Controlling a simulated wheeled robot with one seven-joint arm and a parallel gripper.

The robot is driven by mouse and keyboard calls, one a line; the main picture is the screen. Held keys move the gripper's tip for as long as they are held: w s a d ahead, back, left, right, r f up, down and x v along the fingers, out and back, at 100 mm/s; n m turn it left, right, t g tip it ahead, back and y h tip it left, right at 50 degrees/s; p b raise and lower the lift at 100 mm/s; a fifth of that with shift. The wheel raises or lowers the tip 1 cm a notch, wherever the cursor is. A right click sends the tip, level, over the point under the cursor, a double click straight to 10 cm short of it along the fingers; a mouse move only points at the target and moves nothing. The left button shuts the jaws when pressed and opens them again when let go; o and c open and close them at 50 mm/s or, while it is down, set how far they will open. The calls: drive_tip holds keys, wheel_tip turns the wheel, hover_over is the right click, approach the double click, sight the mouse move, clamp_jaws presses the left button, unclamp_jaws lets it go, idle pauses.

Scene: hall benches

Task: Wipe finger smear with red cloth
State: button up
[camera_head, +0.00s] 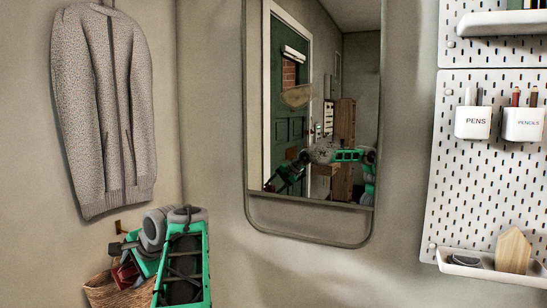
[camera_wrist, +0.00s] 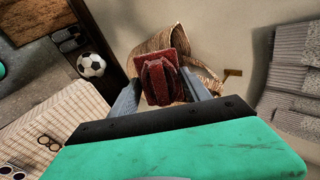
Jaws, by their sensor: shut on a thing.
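My gripper (camera_head: 128,272) is low at the left in the head view, beside a wicker basket. In the wrist view its two fingers (camera_wrist: 162,92) are shut on a folded red cloth (camera_wrist: 159,80). The cloth also shows in the head view (camera_head: 124,275), partly hidden by my gripper. The tall mirror (camera_head: 306,218) hangs on the wall to the right, apart from my gripper. A grey speckled patch (camera_head: 322,151) shows on its lower glass and looks like the finger smear, over the reflection of my green arm.
The wicker basket (camera_head: 102,292) is under the cloth; it also shows in the wrist view (camera_wrist: 152,42). A grey jacket (camera_head: 104,110) hangs above my arm. A white pegboard (camera_head: 490,200) with cups and a tray is at the right. Bare wall lies between my arm and the mirror.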

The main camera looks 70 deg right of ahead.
drive_tip(key=s+d+r+m+h+p, duration=0.1)
drive_tip(key=s+d+r+m+h, duration=0.35)
drive_tip(key=d, duration=0.25)
drive_tip(key=s+d+r+m+h+p, duration=0.25)
drive_tip(key=s+d+r, duration=0.2)
drive_tip(key=d, duration=0.25)
drive_tip(key=m+g+h+p, duration=0.4)
drive_tip(key=m+g+h, duration=0.5)
drive_tip(key=g, duration=0.1)
approach(307, 152)
drive_tip(key=shift+s+d+r+p, duration=0.1)
drive_tip(key=shift+d+p, duration=2.3)
drive_tip(key=shift+p, duration=0.55)
drive_tip(key=shift+d+p, duration=0.35)
drive_tip(key=shift+d, duration=0.55)
drive_tip(key=shift+s, duration=0.15)
